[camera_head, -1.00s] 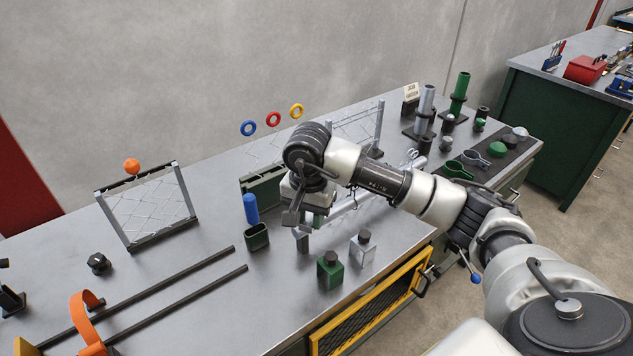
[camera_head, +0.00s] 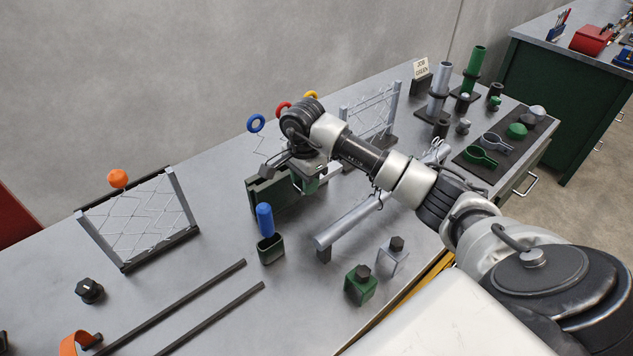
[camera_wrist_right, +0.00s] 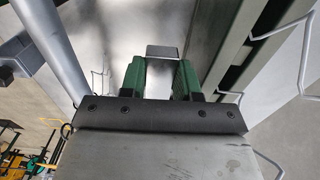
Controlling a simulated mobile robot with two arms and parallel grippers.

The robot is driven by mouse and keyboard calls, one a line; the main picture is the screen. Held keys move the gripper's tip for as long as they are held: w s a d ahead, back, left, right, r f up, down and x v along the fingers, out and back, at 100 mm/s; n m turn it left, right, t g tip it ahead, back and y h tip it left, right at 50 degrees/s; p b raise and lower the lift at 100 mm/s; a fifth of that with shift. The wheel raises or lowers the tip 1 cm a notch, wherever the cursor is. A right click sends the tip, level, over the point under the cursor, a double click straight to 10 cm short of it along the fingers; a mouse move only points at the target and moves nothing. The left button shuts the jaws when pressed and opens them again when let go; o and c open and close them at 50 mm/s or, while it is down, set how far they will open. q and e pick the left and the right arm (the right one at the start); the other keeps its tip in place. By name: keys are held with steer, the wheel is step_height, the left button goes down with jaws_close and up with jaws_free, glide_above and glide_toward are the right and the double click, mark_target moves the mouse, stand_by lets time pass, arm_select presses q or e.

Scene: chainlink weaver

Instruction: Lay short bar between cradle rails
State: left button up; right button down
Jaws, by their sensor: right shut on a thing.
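My right gripper (camera_head: 305,184) points down beside the dark green slotted cradle (camera_head: 268,200), at its front side in the head view. In the right wrist view its green fingers (camera_wrist_right: 162,68) are shut on a small grey piece, probably the short bar (camera_wrist_right: 163,52), which shows between the fingertips. In the head view the gripper hides most of this piece. The cradle's long parallel rails (camera_wrist_right: 238,52) run along the right of the wrist view, apart from the fingers. My left gripper is not in view.
A silver tube (camera_head: 350,222) lies on low supports in front of the cradle. Green (camera_head: 360,287) and silver (camera_head: 393,258) clamp pieces stand nearer the front edge.

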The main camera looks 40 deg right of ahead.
steer(key=p, duration=0.1)
glide_above(307, 216)
step_height(307, 216, down, 5)
step_height(307, 216, down, 4)
steer(key=shift+w+f+p, duration=0.1)
steer(key=shift+p, duration=0.45)
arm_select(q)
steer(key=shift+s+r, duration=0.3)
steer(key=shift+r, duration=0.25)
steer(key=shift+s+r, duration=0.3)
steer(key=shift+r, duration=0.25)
arm_select(e)
steer(key=shift+d, duration=0.1)
steer(key=shift+f, duration=0.15)
steer(key=c, duration=0.9)
jaws_free()
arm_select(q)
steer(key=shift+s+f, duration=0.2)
arm_select(e)
steer(key=shift+o, duration=0.5)
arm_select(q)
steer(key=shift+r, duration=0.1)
